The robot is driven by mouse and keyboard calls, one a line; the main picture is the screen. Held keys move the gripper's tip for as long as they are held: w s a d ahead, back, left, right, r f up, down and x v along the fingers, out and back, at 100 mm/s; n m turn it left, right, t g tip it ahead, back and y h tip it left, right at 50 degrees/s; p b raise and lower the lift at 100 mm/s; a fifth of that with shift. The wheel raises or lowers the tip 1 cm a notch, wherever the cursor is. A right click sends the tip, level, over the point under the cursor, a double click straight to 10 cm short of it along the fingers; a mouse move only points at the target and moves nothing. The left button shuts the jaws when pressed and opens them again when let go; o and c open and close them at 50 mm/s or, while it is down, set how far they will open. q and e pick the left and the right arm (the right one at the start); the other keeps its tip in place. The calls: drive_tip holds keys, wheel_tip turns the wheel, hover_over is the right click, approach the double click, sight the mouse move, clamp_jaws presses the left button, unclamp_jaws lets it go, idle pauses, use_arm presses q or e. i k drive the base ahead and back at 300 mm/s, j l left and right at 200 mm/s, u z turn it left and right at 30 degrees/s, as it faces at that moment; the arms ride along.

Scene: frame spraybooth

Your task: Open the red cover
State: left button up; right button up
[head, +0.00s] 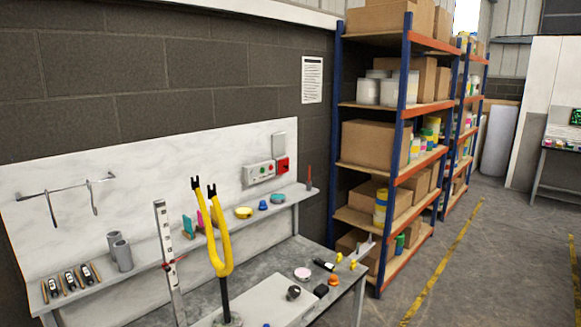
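A small red cover (283,165) sits on the white back panel (215,170) above the bench. It is just right of a grey control box (260,172) with a green and a red button. A dark mark shows on the front of the red cover, too small to make out. The cover looks closed, but it is small at this distance. A pale grey box (278,141) is mounted just above it. Neither of my grippers is in view.
A yellow fork (222,250) stands upright on the bench in front of the panel. A narrow shelf (275,202) with tape rolls and small items runs below the red cover. Blue and orange racks (400,130) stand to the right. Floor beyond the yellow line (445,262) is clear.

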sight(283, 165)
drive_tip(key=i+l+u, duration=0.1)
drive_tip(key=i+l, duration=0.5)
drive_tip(key=i+l+u, duration=0.1)
drive_tip(key=i+l, duration=0.6)
drive_tip(key=i+l+u, duration=0.1)
drive_tip(key=i+l, duration=1.2)
drive_tip(key=l, duration=0.15)
drive_tip(key=u, duration=0.05)
